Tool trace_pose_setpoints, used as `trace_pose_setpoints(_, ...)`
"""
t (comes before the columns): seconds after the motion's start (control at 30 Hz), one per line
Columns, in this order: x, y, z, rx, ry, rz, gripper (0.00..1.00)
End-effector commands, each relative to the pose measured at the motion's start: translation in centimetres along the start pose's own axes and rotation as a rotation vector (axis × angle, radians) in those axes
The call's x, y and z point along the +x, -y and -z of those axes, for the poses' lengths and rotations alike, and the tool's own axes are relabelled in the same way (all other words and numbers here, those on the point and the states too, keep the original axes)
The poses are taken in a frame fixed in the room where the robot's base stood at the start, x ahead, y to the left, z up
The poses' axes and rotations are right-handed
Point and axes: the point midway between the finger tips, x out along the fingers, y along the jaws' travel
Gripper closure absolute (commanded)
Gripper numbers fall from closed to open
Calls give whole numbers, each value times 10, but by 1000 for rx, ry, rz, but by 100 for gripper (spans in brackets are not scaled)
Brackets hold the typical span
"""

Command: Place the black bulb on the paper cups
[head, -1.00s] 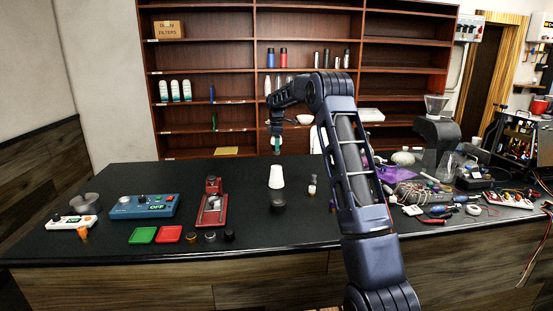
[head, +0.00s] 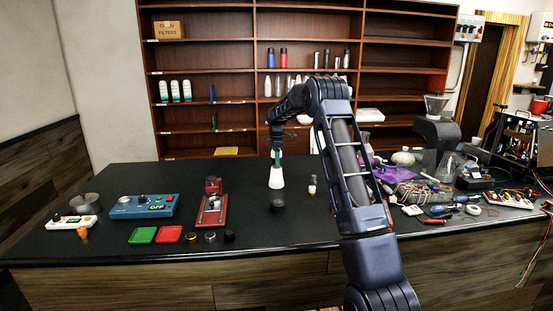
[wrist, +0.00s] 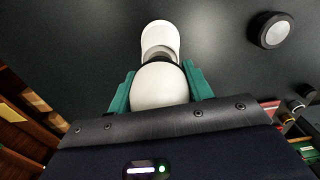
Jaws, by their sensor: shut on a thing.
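My gripper (wrist: 158,88) is shut on a round bulb (wrist: 158,86), which looks white with a dark collar in the wrist view. The white paper cups (head: 276,180) stand upright as a stack near the middle of the dark counter. They also show in the wrist view (wrist: 160,36), just beyond the bulb's dark collar. In the head view my gripper (head: 277,158) is right above the cups. The bulb is at the cups' top, but I cannot tell whether it touches them. The bulb is too small to make out in the head view.
A dark round object (head: 278,202) stands just in front of the cups, and a small bottle (head: 312,185) to their right. A red device (head: 212,207) and a blue control box (head: 145,206) are to the left. Tools and wires clutter the right side.

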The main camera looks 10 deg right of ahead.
Motion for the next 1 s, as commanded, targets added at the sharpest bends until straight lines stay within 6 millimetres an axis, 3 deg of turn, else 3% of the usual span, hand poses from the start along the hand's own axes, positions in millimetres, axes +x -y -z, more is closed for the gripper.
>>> trace_pose_setpoints(0.03, 2, 0, 0, 0, 0, 1, 75)
trace_pose_setpoints(0.07, 2, 0, 0, 0, 0, 1, 48)
trace_pose_setpoints(0.17, 2, 0, 0, 0, 0, 1, 28)
trace_pose_setpoints(0.57, -5, 0, 0, 0, 0, -1, 28)
trace_pose_setpoints(0.77, -34, 0, 0, 1, 0, -2, 28)
trace_pose_setpoints(1.0, -81, -1, -1, 1, 0, -3, 28)
